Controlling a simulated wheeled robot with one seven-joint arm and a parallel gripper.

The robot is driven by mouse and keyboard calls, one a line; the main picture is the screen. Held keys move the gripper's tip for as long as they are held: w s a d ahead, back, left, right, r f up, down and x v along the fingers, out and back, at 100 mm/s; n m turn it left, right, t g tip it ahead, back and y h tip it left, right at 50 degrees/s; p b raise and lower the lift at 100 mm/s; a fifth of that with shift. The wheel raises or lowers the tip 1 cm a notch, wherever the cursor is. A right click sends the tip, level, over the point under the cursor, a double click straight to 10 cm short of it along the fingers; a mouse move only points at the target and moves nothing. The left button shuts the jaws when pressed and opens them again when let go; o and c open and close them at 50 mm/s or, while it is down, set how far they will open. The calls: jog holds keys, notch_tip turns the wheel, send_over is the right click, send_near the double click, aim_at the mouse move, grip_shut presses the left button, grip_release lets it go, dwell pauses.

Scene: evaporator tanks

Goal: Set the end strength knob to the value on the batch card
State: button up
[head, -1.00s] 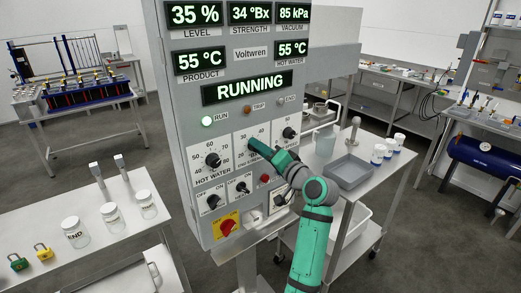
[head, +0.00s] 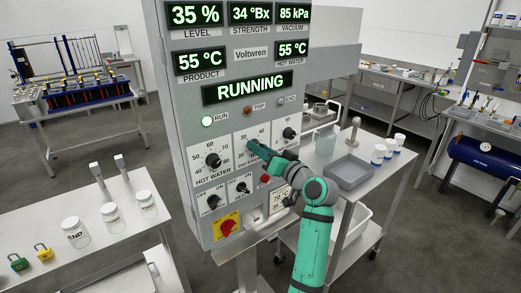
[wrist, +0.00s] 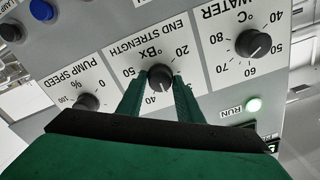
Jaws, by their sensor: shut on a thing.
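The end strength knob (wrist: 160,77) is a dark round knob on a white °Bx dial plate (wrist: 120,55), upside down in the wrist view. Its light mark points down in that picture, near the 40 and slightly toward the side hidden by a finger. My gripper (wrist: 160,85) is shut on the knob, with one green finger on each side. In the head view my gripper (head: 258,150) reaches the panel and covers the knob. A white card (head: 278,200) low on the panel is partly hidden by my arm; its small print is not clearly readable.
The hot water knob (wrist: 252,43) and pump speed knob (wrist: 87,102) flank the held knob closely. The display (head: 247,87) reads RUNNING, and the strength display (head: 250,13) reads 34 °Bx. A red-yellow switch (head: 228,227) sits below. A trolley (head: 345,195) stands right of the panel.

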jog(key=o, duration=1)
jog(key=shift+o, duration=0.2)
jog(key=v, duration=1.1)
jog(key=shift+w+f, duration=0.1)
